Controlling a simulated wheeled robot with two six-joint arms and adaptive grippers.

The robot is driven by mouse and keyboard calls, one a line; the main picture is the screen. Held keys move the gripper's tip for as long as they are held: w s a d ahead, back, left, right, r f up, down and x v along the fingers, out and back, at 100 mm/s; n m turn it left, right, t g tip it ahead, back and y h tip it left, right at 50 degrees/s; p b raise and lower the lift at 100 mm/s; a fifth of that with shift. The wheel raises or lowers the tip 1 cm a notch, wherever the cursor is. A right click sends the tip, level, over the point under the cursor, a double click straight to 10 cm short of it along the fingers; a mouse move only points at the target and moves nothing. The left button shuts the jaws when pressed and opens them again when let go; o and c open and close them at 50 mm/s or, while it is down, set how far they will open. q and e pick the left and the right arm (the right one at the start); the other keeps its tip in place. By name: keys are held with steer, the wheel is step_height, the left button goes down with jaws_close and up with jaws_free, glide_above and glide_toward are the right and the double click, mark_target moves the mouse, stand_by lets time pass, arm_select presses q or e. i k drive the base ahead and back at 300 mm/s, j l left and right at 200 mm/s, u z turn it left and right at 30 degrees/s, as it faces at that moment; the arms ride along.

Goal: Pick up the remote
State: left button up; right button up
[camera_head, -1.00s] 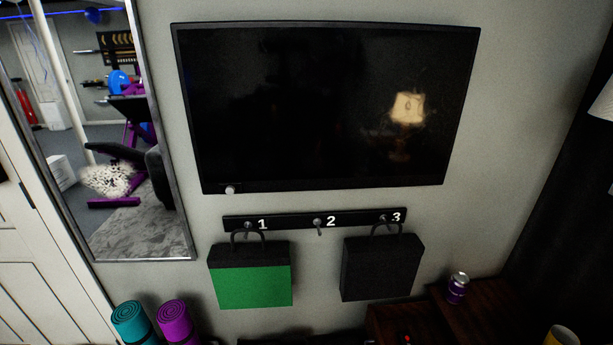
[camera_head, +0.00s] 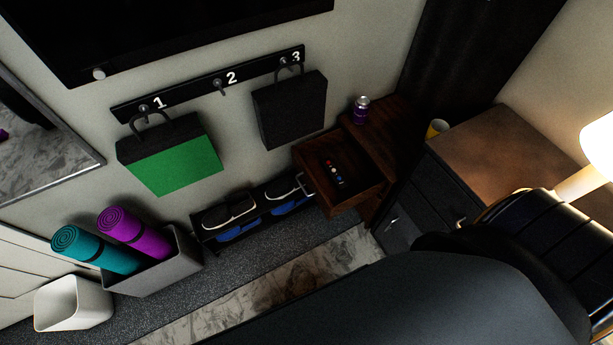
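A small dark remote (camera_head: 334,173) with coloured buttons, red, white and blue among them, lies on or in the lower part of a dark brown wooden stand (camera_head: 352,194). Its body blends into the dark wood, so its outline is hard to tell. I cannot tell whether that part is a flat top or an open drawer. Neither of my grippers shows in the head view.
A purple can (camera_head: 361,109) stands on the stand's higher part. A shoe rack (camera_head: 262,207) is to its left, a dark drawer cabinet (camera_head: 500,150) to its right. A large dark padded object (camera_head: 400,305) fills the lower foreground. Bags hang above.

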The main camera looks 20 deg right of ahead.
mark_target(342, 185)
steer(key=z, duration=1.1)
